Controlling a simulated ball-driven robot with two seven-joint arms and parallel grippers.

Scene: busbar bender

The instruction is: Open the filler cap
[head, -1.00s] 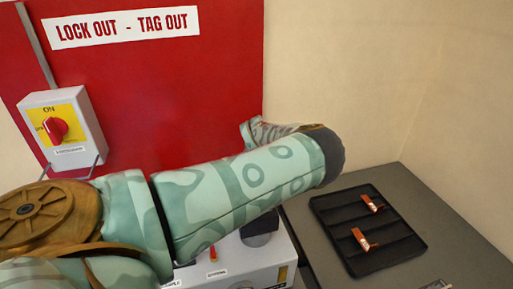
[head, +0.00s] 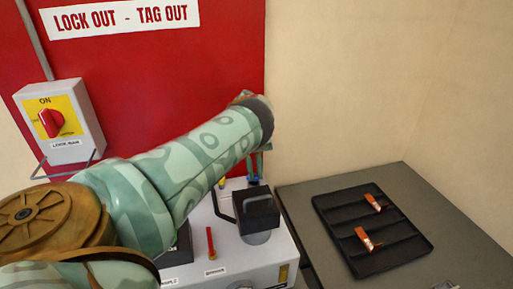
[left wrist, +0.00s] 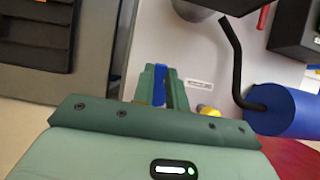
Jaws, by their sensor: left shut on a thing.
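My left gripper (left wrist: 160,84) is shut on a narrow blue piece (left wrist: 159,92), which looks like the filler cap. Most of the piece is hidden between the green fingers. In the head view the left gripper (head: 256,166) points down at the back of the grey bender (head: 207,272), partly hidden behind my forearm. I cannot tell whether the cap is still seated. A small white label (left wrist: 200,84) and a yellow knob (left wrist: 208,110) are beside the fingers. My right gripper is not in view.
A black block (head: 259,210) and a bent black handle (head: 221,206) stand close to the gripper; a blue cylinder (left wrist: 290,112) shows beside the handle. A red lever (head: 210,243) is in front. A black tray (head: 372,232) with copper pieces lies on the right table.

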